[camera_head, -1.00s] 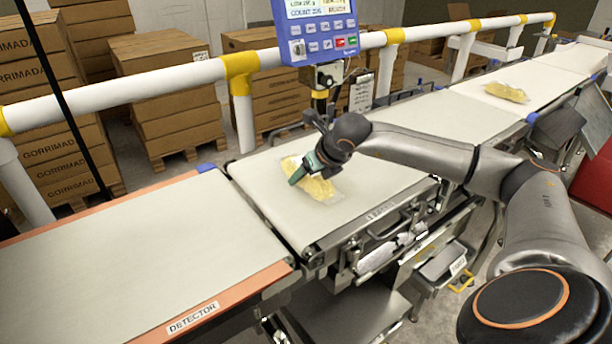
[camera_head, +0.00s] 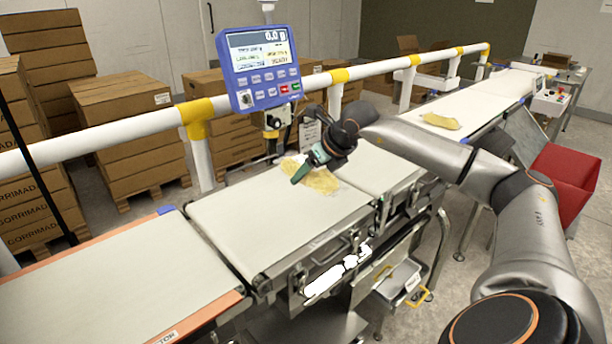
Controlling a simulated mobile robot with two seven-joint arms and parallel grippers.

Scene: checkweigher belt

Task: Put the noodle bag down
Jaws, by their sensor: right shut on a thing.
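The noodle bag (camera_head: 322,181) is a clear bag with yellow contents, at the far right end of the weigh belt (camera_head: 265,222). My right gripper (camera_head: 303,173) reaches in from the right and is shut on the bag's left part, hiding some of it. I cannot tell whether the bag's underside touches the belt. The blue checkweigher display (camera_head: 262,62) reads 0.0 g. A second yellow bag (camera_head: 441,121) lies on the belt farther along at the right. My left gripper is not in view.
The detector belt (camera_head: 120,290) adjoins at the lower left. A white and yellow guard rail (camera_head: 150,122) runs behind the line, with stacked cartons (camera_head: 125,100) beyond it. A red bin (camera_head: 566,178) stands at the right. The weigh belt left of the bag is clear.

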